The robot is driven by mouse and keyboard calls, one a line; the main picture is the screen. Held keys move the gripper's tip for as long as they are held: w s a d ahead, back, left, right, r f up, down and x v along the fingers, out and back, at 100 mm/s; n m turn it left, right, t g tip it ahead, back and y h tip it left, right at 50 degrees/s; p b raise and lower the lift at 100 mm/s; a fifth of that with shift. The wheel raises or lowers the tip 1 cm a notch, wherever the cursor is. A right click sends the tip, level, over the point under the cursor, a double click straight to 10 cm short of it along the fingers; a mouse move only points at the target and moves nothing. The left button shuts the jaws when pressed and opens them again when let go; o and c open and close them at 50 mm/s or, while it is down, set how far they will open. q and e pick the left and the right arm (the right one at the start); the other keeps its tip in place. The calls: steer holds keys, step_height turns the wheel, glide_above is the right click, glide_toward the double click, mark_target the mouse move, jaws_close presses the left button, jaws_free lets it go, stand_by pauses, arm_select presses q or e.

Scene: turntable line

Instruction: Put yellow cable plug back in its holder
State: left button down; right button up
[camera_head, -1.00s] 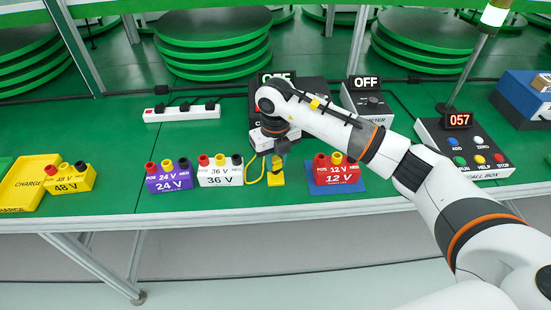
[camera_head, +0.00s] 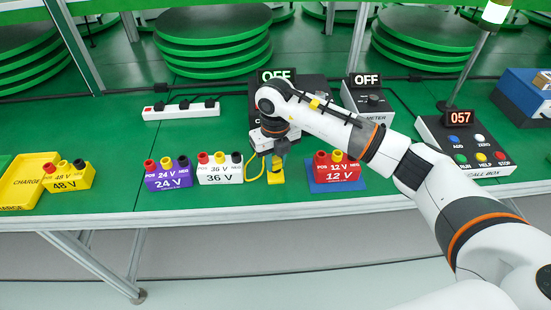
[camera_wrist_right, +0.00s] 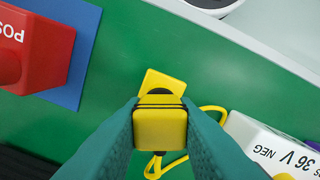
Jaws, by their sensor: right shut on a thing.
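The yellow cable plug (camera_wrist_right: 160,126) is between the two fingers of my right gripper (camera_wrist_right: 160,130) in the right wrist view, with its yellow cable (camera_wrist_right: 212,110) trailing beside it. My right gripper (camera_head: 277,160) is shut on the plug and points down in the head view. The yellow holder (camera_head: 276,177) stands on the green table just below the gripper; it also shows in the right wrist view (camera_wrist_right: 160,82), with a dark round opening partly hidden behind the plug. I cannot tell whether the plug touches the holder. My left gripper is not in view.
The white 36 V block (camera_head: 220,170) is left of the holder, and the purple 24 V block (camera_head: 168,176) is beyond it. The red 12 V block (camera_head: 337,170) on a blue mat (camera_head: 360,185) is to the right. A call box (camera_head: 465,150) stands further right.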

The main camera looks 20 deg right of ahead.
steer(key=shift+f, duration=0.1)
stand_by(0.7)
steer(key=o, duration=1)
steer(key=shift+c, duration=0.2)
steer(key=shift+r+p, duration=2.45)
steer(key=shift+r, duration=1.3)
